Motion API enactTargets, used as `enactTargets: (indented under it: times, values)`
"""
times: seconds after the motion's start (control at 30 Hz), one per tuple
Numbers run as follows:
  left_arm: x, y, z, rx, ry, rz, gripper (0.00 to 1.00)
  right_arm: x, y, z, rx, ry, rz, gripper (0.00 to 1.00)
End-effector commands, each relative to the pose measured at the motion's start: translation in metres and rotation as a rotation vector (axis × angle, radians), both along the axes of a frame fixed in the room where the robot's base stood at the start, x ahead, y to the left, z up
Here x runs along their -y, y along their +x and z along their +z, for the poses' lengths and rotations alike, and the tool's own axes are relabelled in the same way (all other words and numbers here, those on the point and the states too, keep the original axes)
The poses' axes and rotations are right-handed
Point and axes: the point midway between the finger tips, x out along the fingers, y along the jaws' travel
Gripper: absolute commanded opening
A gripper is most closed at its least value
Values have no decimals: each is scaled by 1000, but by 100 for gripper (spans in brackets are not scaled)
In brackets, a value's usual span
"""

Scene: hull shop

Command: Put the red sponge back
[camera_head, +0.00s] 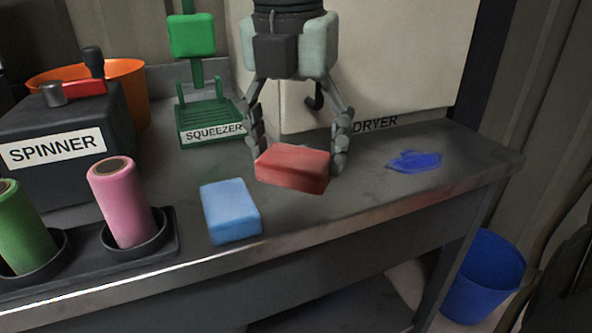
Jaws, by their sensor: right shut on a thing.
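The red sponge (292,168) is between the fingers of my right gripper (296,160), which comes down from the top of the head view. The gripper is shut on the sponge, a finger at each side. The sponge is over the grey bench, right of the blue sponge (231,212). I cannot tell whether its underside touches the bench top. My left gripper is not in view.
A green squeezer (207,115) stands behind, with a black spinner (65,135) and orange bowl (125,80) at left. Pink (122,203) and green (22,228) rolls stand in a dark holder. A blue patch (415,161) marks the right bench. A blue bucket (484,277) stands below.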

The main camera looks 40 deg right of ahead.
Motion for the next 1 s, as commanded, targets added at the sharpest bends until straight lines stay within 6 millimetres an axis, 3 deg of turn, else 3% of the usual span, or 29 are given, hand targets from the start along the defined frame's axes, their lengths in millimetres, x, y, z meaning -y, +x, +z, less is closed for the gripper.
enactTargets:
  times: [0.27, 0.6, 0.8, 0.83, 1.0]
  values:
    - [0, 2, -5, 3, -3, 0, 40, 0, -1, -36, -3, 1, 0, 50]
    - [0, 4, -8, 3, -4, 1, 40, 0, 0, -39, 0, 1, -1, 50]
    - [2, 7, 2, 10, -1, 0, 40, 0, 0, -40, 0, 0, -1, 50]
    - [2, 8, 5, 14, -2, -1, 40, 0, 0, -40, 0, 0, -1, 79]
    - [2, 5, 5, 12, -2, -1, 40, 0, 0, -39, 0, 1, -1, 97]
